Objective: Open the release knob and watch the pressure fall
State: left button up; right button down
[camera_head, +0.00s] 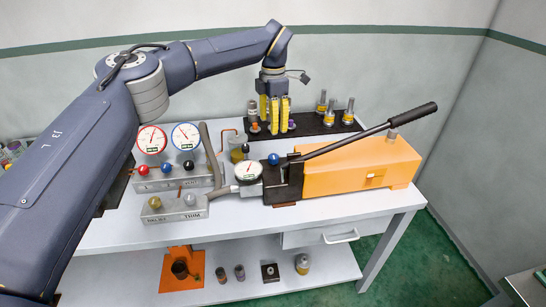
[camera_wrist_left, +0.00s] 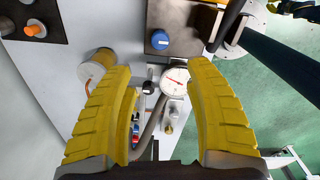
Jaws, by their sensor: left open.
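A hand pump with an orange body (camera_head: 350,170) and a long black-gripped lever (camera_head: 365,134) stands on the bench. A round blue knob (camera_head: 273,159) sits on its dark block, beside a white pressure gauge (camera_head: 249,171). In the left wrist view the blue knob (camera_wrist_left: 160,40) and the gauge (camera_wrist_left: 176,82) show between the fingers; its needle is too small to read. My left gripper (camera_head: 273,113) is open and empty, pointing down above and behind the knob, apart from it. The left wrist view shows its yellow fingers (camera_wrist_left: 160,110) spread wide.
A manifold with a red-rimmed gauge (camera_head: 151,140), a blue-rimmed gauge (camera_head: 186,136) and several knobs stands left. A small valve block (camera_head: 175,208) is in front of it. A dark rack (camera_head: 312,127) with brass fittings lies behind the pump. The bench's front strip is clear.

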aim_at(273, 156)
pick_arm(q)
notch_tip(273, 156, down, 14)
jog(key=shift+r, duration=0.15)
dwell(0.4)
grip_shut()
dwell(0.4)
